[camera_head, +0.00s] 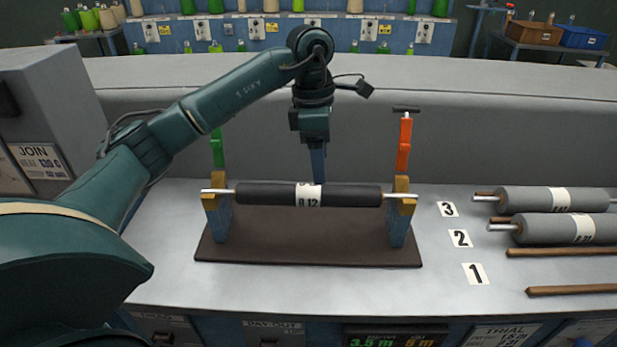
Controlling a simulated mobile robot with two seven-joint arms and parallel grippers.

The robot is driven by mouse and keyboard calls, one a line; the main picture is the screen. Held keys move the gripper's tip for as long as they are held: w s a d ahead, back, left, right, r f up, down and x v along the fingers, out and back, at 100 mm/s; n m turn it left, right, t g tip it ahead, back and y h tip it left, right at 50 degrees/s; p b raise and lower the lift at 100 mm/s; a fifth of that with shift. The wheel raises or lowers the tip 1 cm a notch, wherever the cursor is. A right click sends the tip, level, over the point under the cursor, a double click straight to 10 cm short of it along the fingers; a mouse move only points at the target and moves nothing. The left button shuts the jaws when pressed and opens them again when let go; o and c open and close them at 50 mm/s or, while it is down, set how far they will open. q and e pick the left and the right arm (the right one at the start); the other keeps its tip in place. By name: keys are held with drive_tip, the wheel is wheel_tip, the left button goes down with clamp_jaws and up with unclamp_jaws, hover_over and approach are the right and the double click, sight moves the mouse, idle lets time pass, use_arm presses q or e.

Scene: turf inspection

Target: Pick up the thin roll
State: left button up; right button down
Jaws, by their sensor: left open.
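The thin roll (265,194) is a dark cylinder with a white label and a metal rod through it. It lies level across a stand with two blue-and-yellow uprights (221,222) on a brown base mat (310,252). My left gripper (319,178) points down over the middle of the roll, by its white label. It is open, with its fingertips close above or just behind the roll. I cannot tell whether they touch it. My right gripper is not in view.
Two thicker grey rolls (553,199) (565,229) lie at the right by number cards 3 (448,209) and 2 (460,239). The space by card 1 (475,273) has only wooden rails (575,290). Green (217,148) and orange (404,143) handles stand behind the uprights.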

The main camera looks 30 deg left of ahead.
use_arm(q)
drive_tip(key=a+r+y, duration=0.2)
drive_tip(key=a+r, duration=0.1)
drive_tip(key=a, duration=0.1)
hover_over(309, 186)
drive_tip(key=f, duration=0.7)
drive_tip(key=shift+s+a, duration=0.25)
drive_tip(key=shift+a, duration=0.15)
drive_tip(key=shift+w+d+f+p, duration=0.1)
drive_tip(key=shift+d+f+p, duration=0.1)
drive_tip(key=shift+f, duration=0.85)
drive_tip(key=shift+s+d+f+p, duration=0.1)
drive_tip(key=shift+f+p, duration=0.1)
drive_tip(key=shift+f, duration=0.85)
drive_tip(key=shift+w+d+f+p, duration=0.1)
drive_tip(key=shift+f+p, duration=0.1)
drive_tip(key=shift+f, duration=0.85)
drive_tip(key=c, duration=1.4)
